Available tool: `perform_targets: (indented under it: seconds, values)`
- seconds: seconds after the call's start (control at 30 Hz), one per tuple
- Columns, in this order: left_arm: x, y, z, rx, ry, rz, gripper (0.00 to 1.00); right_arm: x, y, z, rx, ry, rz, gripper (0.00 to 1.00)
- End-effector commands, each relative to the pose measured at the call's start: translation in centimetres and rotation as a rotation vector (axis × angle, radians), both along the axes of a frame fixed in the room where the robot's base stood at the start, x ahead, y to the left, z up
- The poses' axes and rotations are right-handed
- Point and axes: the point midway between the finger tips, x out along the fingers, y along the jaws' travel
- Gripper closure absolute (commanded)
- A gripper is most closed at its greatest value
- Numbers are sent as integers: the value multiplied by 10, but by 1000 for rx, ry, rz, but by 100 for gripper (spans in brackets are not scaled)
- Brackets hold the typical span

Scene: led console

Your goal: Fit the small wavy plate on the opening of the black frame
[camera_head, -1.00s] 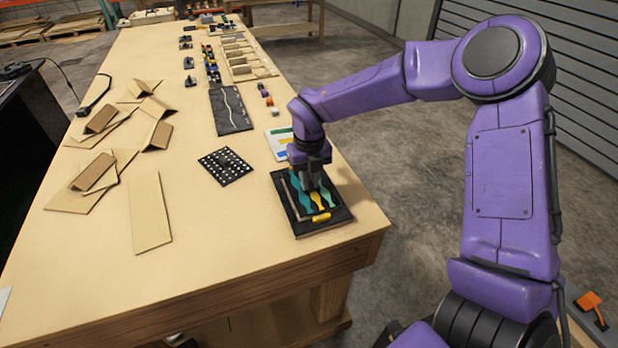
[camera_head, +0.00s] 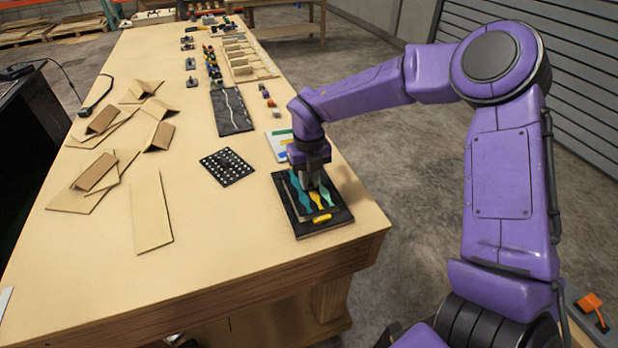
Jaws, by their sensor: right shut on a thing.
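The black frame (camera_head: 340,220) lies near the table's front right corner. Inside it are long wavy strips: a teal strip (camera_head: 303,200) at the left, a yellow strip (camera_head: 317,200) in the middle and a teal-green strip (camera_head: 327,196) at the right. A short yellow piece (camera_head: 321,218) lies near the frame's front side. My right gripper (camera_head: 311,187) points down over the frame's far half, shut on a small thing. The fingers hide most of what they hold, so I cannot tell which wavy plate it is. My left gripper is out of view.
A white board with coloured bars (camera_head: 280,145) lies just behind the frame. A black dotted plate (camera_head: 227,167) is to the left, and a black panel with a white wavy line (camera_head: 232,110) lies farther back. Cardboard pieces (camera_head: 152,212) cover the left. The front middle is clear.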

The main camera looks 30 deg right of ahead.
Motion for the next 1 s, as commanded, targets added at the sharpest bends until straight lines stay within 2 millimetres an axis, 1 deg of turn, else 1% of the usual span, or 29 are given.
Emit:
perform_targets:
  seconds: [1.0]
  values:
    - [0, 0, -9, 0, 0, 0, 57, 0, 0, -12, 1, 0, 0, 100]
